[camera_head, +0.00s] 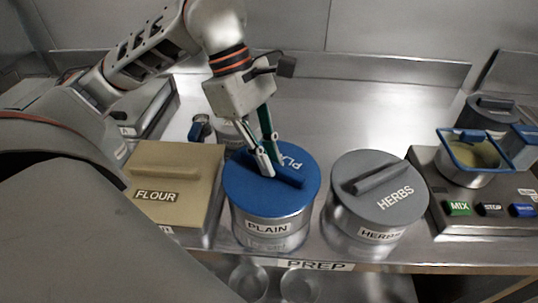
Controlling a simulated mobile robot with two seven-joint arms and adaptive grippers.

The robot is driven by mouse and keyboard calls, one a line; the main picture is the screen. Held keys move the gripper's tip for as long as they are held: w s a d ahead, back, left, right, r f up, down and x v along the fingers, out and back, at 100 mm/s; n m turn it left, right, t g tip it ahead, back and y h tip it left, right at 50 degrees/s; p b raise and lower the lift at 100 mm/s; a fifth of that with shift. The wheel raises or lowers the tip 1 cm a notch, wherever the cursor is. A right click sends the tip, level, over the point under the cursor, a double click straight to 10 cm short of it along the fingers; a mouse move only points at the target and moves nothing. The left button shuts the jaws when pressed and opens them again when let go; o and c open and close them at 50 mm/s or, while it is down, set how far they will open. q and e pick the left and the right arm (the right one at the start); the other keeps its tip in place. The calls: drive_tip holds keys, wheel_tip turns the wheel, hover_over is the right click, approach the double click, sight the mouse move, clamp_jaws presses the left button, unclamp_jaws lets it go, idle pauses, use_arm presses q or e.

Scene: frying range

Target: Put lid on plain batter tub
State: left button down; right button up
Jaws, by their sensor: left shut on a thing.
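The plain batter tub (271,236) is a round metal tub labelled "PLAIN" at the front middle of the counter. The blue lid (301,199), marked "PLAIN", lies over the tub's top and looks about level; I cannot tell whether it is fully seated. My left gripper (270,162) comes down from above and is shut on the raised bar handle of the blue lid. The fingers hide part of the handle and of the lettering. My right gripper is not in view.
A tan "FLOUR" box (196,160) stands close on the left. A grey-lidded "HERBS" tub (379,186) stands close on the right. A mixer unit (437,180) with buttons and a pot (470,176) is further right.

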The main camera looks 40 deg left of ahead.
use_arm(q)
drive_tip(key=shift+f, duration=0.3)
idle(0.5)
drive_tip(key=c, duration=2)
unclamp_jaws()
drive_tip(key=v, duration=1.2)
